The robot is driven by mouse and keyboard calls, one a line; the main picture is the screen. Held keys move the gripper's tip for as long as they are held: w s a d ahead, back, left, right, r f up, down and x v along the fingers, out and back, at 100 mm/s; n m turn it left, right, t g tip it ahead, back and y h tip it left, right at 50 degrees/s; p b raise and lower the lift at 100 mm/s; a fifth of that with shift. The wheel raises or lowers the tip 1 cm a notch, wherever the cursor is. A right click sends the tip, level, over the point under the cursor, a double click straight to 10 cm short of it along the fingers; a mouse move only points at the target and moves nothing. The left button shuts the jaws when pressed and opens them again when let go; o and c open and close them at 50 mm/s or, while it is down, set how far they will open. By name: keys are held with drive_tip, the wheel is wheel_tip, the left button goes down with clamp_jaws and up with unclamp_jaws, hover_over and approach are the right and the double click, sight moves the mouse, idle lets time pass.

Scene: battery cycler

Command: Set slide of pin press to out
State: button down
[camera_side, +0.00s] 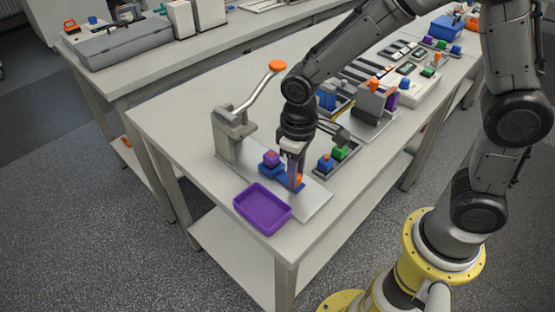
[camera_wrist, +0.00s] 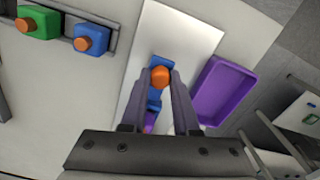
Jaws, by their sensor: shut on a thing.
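The pin press (camera_side: 234,132) stands on the bench, a grey upright frame with a long lever ending in an orange knob (camera_side: 278,66). Its light base plate (camera_side: 318,203) reaches toward the bench's front corner. The blue slide (camera_side: 268,172) lies on that plate, with a purple block (camera_side: 271,158) on it and an orange knob at its outer end. My gripper (camera_side: 296,180) points down over the slide and is shut on its orange knob (camera_wrist: 160,76). In the wrist view the fingers (camera_wrist: 159,95) flank the knob, and the blue slide (camera_wrist: 154,105) shows between them.
An empty purple tray (camera_side: 262,208) sits beside the base plate near the bench edge. Behind my gripper is a rack with a green block (camera_side: 340,153) and a blue block (camera_side: 325,163). Further equipment stands at the back right.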

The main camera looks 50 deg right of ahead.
drive_tip(key=s, duration=0.5)
drive_tip(key=shift+s, duration=0.15)
drive_tip(key=c, duration=0.7)
unclamp_jaws()
drive_tip(key=shift+o, duration=0.2)
drive_tip(key=shift+r, duration=0.1)
wheel_tip(320, 180, up, 14)
